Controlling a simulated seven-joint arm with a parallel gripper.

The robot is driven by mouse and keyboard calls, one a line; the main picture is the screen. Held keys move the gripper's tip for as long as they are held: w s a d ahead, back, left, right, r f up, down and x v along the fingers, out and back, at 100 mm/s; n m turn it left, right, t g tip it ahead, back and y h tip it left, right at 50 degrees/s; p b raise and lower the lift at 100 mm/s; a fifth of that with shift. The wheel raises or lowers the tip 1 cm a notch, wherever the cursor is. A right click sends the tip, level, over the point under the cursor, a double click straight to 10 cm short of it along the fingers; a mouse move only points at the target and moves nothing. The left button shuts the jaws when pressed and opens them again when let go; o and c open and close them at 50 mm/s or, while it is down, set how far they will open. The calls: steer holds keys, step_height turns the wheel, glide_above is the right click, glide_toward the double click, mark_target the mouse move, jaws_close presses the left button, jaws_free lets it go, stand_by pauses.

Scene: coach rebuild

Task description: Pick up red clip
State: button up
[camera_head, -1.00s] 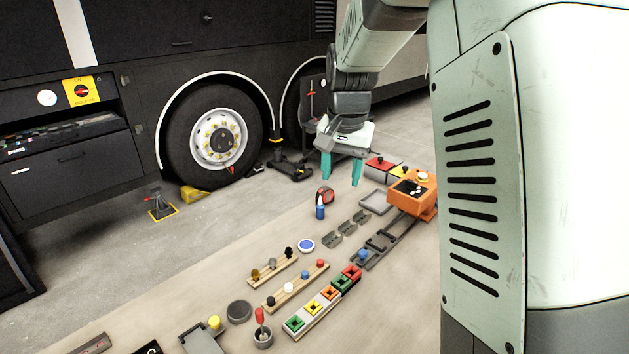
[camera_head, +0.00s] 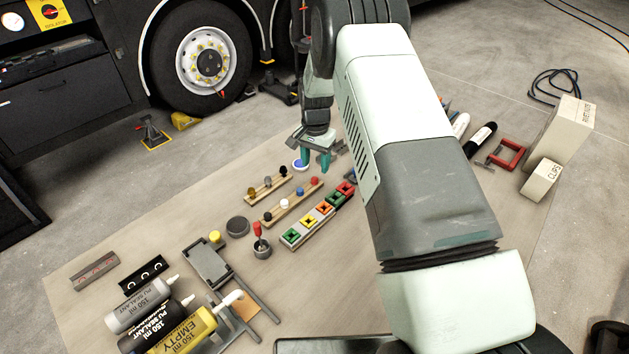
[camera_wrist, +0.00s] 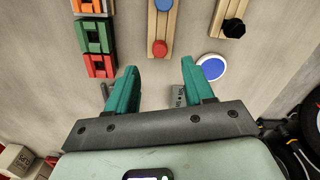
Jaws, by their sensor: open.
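A red clip (camera_head: 346,188) sits at the far end of a row of coloured clips, partly beside my arm in the head view. In the wrist view the red clip (camera_wrist: 100,66) is the end block of the row, left of my left finger. A green clip (camera_wrist: 95,36) is beside it. My gripper (camera_head: 315,161) has teal fingers pointing down, near the far end of the rows. In the wrist view my gripper (camera_wrist: 169,69) is open, with no object held between its fingertips. A small grey part lies below, partly hidden by the right finger.
A wooden strip with a red peg (camera_wrist: 159,48) lies right of the clips. A blue-topped disc (camera_wrist: 211,67) is by the right finger. Sealant tubes (camera_head: 165,318) lie at the front left. A red frame (camera_head: 507,154) and a box marked CLIPS (camera_head: 541,180) stand right.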

mark_target(315, 178)
step_height(315, 178, down, 5)
steer(key=shift+s+a+f, duration=0.1)
steer(key=shift+s+f, duration=0.05)
jaws_close()
stand_by(0.4)
